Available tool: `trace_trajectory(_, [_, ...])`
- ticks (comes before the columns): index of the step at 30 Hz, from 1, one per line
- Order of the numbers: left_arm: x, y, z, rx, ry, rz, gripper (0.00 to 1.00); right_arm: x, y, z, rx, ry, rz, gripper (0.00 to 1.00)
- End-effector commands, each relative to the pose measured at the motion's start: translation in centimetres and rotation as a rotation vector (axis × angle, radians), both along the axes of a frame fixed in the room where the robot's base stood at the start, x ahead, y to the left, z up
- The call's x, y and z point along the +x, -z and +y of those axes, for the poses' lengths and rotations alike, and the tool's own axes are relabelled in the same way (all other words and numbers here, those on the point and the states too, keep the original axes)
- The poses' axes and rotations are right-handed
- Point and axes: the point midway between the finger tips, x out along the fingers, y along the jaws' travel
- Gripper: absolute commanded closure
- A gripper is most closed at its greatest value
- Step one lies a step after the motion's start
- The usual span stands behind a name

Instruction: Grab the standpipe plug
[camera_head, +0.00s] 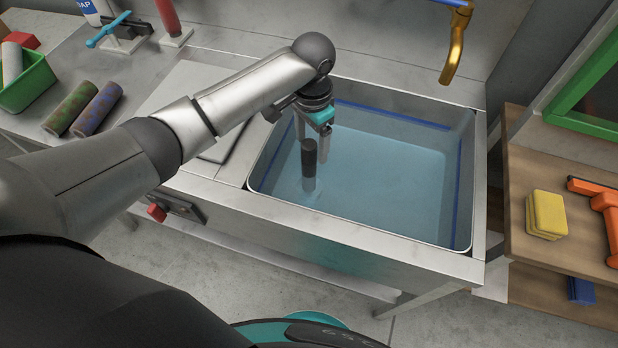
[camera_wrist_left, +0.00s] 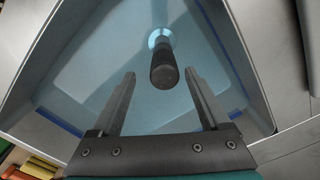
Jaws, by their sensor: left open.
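The standpipe plug (camera_head: 309,160) is an upright tube with a dark top, standing in the water-filled sink (camera_head: 256,180), left of its middle. In the left wrist view the plug (camera_wrist_left: 163,68) shows its dark round end, and a pale ring surrounds its foot. My left gripper (camera_head: 313,138) is over the sink, open and empty, with its fingers pointing down close to the plug's top. In the left wrist view the fingertips (camera_wrist_left: 159,73) appear on either side of the plug, with gaps; the height difference is hard to tell. My right gripper is not in view.
A gold faucet (camera_head: 457,45) hangs over the sink's back right. Yellow sponges (camera_head: 546,214) and an orange tool (camera_head: 606,208) lie on a wooden shelf at right. A green bin (camera_head: 28,82) and two patterned rolls (camera_head: 97,108) are on the left counter. The sink's right half is clear.

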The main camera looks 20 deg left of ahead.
Motion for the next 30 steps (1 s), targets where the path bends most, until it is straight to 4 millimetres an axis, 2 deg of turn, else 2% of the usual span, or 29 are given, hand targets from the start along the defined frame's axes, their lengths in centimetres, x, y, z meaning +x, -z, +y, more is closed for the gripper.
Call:
trace_trajectory(5, [0.0,1.2,0.1,0.001,-0.001,0.001,0.21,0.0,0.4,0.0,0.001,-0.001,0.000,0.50])
trace_trajectory(13, [0.1,5.1,0.6,0.000,0.000,0.000,0.21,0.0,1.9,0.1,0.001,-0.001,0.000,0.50])
trace_trajectory(23, [0.1,5.6,0.6,0.000,0.000,-0.001,0.21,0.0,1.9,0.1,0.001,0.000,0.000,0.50])
trace_trajectory(30, [0.1,5.6,0.6,0.000,0.000,-0.001,0.48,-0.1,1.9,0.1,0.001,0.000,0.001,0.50])
